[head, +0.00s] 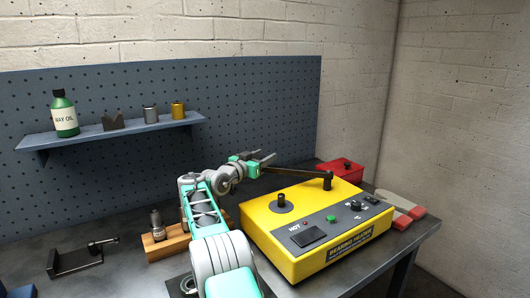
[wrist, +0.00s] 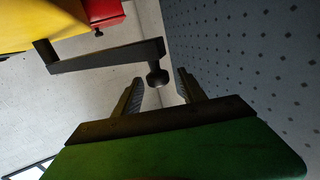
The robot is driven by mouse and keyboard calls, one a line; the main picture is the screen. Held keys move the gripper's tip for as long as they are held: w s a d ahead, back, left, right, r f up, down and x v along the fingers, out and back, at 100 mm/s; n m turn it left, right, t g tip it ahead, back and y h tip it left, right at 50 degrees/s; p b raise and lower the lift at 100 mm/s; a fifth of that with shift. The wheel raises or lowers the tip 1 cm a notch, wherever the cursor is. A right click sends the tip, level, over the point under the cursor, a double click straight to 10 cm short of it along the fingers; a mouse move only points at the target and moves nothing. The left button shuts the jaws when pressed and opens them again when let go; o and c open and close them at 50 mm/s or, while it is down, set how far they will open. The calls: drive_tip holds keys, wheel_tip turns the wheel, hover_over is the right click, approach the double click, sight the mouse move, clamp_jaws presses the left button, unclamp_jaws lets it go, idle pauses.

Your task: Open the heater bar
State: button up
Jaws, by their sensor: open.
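The yellow bearing heater (head: 300,252) sits on the bench in the head view. Its dark heater bar (head: 295,171) runs from a post at the heater's back right toward the back left. The bar's free end lies beyond the back edge, away from the other post (head: 281,199). My gripper (head: 268,157) is at that free end. In the wrist view the bar (wrist: 105,56) ends in a round dark knob (wrist: 157,78). The knob shows between the two open fingertips of my gripper (wrist: 158,88); I cannot tell whether they touch it.
A red box (head: 341,168) is behind the heater. Red and grey pieces (head: 402,210) lie to its right. A wooden block (head: 165,243) with metal parts and a dark tool (head: 80,262) are at left. A pegboard (head: 260,100) with a shelf (head: 115,133) stands behind.

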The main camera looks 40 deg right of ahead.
drive_tip(key=r, duration=0.3)
drive_tip(key=shift+s+a+r, duration=0.25)
drive_tip(key=shift+s, duration=0.05)
drive_tip(key=s+a+r+b, duration=0.2)
drive_tip(key=s+a+r, duration=0.6)
drive_tip(key=s+r, duration=0.1)
drive_tip(key=shift+s+a, duration=0.25)
drive_tip(key=shift+s, duration=0.4)
